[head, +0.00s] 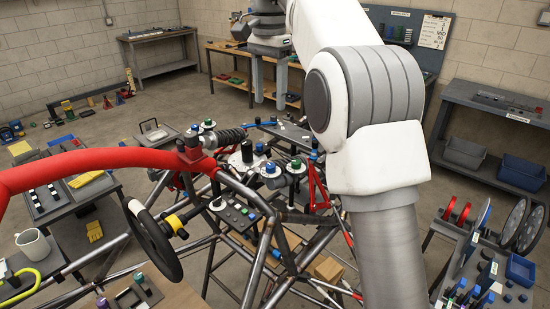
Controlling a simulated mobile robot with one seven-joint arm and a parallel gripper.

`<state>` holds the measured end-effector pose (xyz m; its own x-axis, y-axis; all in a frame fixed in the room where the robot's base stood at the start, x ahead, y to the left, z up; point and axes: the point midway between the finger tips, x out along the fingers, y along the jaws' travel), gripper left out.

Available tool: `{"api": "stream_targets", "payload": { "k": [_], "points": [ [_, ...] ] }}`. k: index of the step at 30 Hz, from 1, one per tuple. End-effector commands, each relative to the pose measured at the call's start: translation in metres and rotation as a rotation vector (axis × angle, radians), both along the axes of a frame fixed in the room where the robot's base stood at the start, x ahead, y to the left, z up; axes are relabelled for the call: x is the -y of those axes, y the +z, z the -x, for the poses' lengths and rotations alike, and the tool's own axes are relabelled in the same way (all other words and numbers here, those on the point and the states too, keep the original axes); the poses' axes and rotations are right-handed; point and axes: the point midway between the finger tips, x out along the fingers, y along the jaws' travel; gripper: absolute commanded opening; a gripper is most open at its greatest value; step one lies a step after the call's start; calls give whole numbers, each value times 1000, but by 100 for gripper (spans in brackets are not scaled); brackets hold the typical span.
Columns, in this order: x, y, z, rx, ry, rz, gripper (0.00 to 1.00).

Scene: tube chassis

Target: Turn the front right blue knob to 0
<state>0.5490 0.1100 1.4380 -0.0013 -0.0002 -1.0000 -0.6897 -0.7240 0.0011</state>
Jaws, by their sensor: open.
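Small round knobs with blue and green caps stand on the tube chassis (262,262) in the middle of the view. One blue knob (269,168) on a pale round base is nearest the front on the right side. I cannot read any dial marks or the knob's setting. My gripper (268,100) is open and empty, fingers pointing down. In the picture it appears above and behind the knobs, apart from them.
A green-capped knob (296,164) stands close right of the front blue knob. A red tube (95,160), a steering wheel (153,240) and a black switch box (237,213) are at the left and front. A cart with discs and tools (480,270) stands at the right.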

Motion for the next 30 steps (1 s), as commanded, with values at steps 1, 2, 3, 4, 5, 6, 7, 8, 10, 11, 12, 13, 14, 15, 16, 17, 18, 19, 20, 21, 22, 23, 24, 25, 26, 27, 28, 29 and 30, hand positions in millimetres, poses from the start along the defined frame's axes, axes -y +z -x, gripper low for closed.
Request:
{"api": "stream_targets", "payload": {
  "k": [1, 2, 3, 4, 5, 6, 7, 8, 10, 11, 12, 13, 14, 15, 16, 17, 18, 19, 20, 21, 22, 23, 24, 25, 26, 27, 28, 29, 30],
  "points": [
    [0, -6, 0, -1, 0, 0, 62],
    [0, -9, 0, -1, 0, 0, 62],
    [0, -15, 1, -3, 0, 0, 62],
    [0, -20, 1, -2, 1, 1, 62],
    [0, -25, 1, -3, 1, 0, 62],
    [0, -31, 1, -2, 1, 1, 62],
    [0, -36, 1, -3, 1, 0, 62],
    [1, -42, 1, -3, 1, 0, 62],
    [1, -55, 1, -3, 1, 0, 62],
    [1, -61, 1, -3, 1, 0, 62],
    [1, -68, 1, -3, 1, 0, 62],
    [1, -74, 1, -4, 1, 1, 62],
    [1, -80, 1, -3, 1, 0, 62],
    [1, -87, 1, -2, 1, 1, 62],
    [1, -94, 1, -3, 1, 0, 62],
    [1, -100, 1, -3, 1, 0, 62],
    [1, -108, 1, -3, 1, 0, 62],
    [1, -114, 1, -2, 1, 1, 62],
    [1, -120, 2, -3, 1, 0, 62],
    [1, -128, 1, -3, 1, 0, 62],
    [1, -134, 1, -2, 1, 1, 62],
    [1, -139, 1, -2, 1, 1, 62],
    [1, -145, 1, -1, 1, 0, 62],
    [1, -149, 1, -1, 1, 0, 62],
    [1, -153, 1, -1, 1, 0, 62],
    [1, -158, 1, -1, 2, 0, 62],
    [1, -160, 1, -1, 2, 1, 62],
    [0, -163, 1, 0, 2, 0, 62],
    [0, -166, 1, 0, 2, 0, 62]
  ]
}}
